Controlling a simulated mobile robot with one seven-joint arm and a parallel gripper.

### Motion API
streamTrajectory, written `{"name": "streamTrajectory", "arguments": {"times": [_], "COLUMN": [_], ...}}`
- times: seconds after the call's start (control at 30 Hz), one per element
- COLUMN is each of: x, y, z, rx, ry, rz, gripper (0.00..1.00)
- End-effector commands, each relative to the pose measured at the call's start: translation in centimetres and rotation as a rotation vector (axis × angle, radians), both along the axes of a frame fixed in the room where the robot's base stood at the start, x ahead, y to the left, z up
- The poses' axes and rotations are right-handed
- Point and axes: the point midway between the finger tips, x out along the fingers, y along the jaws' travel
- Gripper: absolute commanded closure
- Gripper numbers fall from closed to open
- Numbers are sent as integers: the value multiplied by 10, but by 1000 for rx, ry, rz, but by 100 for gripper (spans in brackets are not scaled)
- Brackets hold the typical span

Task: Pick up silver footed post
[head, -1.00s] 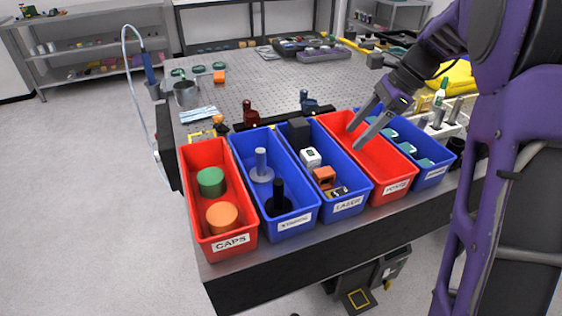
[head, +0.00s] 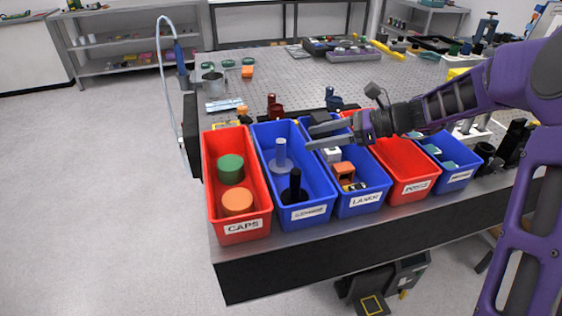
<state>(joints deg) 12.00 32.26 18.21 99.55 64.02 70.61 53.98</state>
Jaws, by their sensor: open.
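The silver footed post (head: 280,156) stands upright on its round base in the blue bin (head: 313,192), the second bin from the left. A black footed post (head: 295,189) stands just in front of it in the same bin. My gripper (head: 309,138) is open and empty, its fingers pointing left. In the picture it lies over the back of the blue laser bin, a little right of the silver post and apart from it.
A red caps bin (head: 208,185) with a green and an orange cap stands left. A blue laser bin (head: 357,204), a red posts bin (head: 402,158) and another blue bin stand right. Red and blue holders sit behind the bins on the perforated table (head: 290,75).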

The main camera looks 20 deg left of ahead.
Motion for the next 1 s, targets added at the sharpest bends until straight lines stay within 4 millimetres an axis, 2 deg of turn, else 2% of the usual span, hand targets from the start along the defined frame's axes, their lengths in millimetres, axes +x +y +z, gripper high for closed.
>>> {"name": "streamTrajectory", "arguments": {"times": [0.1,0.43,0.7,0.93,1.0], "x": [-2,0,2,2,2], "y": [17,37,73,75,75], "z": [-8,-15,-27,-28,-28], "rx": [-1,-1,-1,-2,-2], "ry": [1,0,-1,-1,-1], "rz": [2,2,1,-1,-1], "gripper": [34,34,34,34,45]}}
